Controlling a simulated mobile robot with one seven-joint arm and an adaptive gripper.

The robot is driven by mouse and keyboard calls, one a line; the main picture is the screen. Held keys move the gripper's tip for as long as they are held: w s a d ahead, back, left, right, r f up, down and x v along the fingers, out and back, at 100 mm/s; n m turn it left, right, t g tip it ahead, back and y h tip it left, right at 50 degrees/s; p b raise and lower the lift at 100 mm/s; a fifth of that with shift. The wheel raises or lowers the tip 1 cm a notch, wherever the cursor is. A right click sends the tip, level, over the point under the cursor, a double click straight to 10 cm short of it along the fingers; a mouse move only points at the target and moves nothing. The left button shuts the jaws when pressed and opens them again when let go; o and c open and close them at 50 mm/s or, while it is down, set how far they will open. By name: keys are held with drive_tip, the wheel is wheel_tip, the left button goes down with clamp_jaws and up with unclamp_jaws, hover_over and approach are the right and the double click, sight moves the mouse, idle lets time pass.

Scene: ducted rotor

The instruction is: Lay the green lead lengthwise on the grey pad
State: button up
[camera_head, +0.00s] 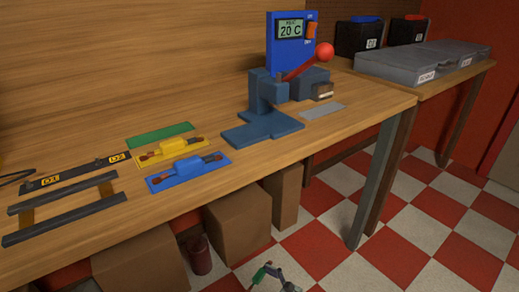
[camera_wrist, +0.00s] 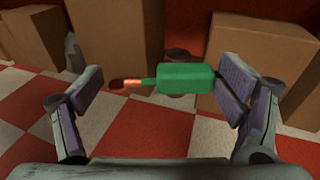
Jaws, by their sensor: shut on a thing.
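The green lead shows in the wrist view (camera_wrist: 187,78) as a green block with a thin stem and a copper-coloured end pointing left. It lies crosswise between the fingers of my gripper (camera_wrist: 160,88), its right end by the right finger pad. In the head view my gripper (camera_head: 277,276) is at the bottom edge, low in front of the bench, with the green lead (camera_head: 261,273) in it. The grey pad (camera_head: 323,110) is a bare flat strip on the bench, right of the blue press-like device. My gripper is well apart from it.
The blue device (camera_head: 268,110) with a display and red-knobbed lever stands beside the pad. Left are a bare green strip (camera_head: 160,135), yellow and blue leads (camera_head: 187,168) on strips, and dark rails (camera_head: 65,215). Cardboard boxes (camera_head: 236,220) stand under the bench.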

drive_tip(key=w+d+r+m+t+h, duration=0.1)
drive_tip(key=w+d+r, duration=0.1)
drive_tip(key=d+r, duration=0.6)
drive_tip(key=w+d+r+m+t+h, duration=0.1)
drive_tip(key=d+r, duration=0.3)
drive_tip(key=r, duration=0.8)
drive_tip(key=w+d+r+m+t+h, duration=0.1)
drive_tip(key=w+d+r, duration=0.1)
drive_tip(key=d+r, duration=0.6)
drive_tip(key=s+a+r+h, duration=0.1)
drive_tip(key=s+a+r, duration=0.15)
drive_tip(key=r, duration=1.25)
drive_tip(key=s+a+r, duration=0.7)
drive_tip(key=r, duration=0.5)
drive_tip(key=shift+a+m+t, duration=0.3)
drive_tip(key=shift+a, duration=0.05)
drive_tip(key=shift+s, duration=0.1)
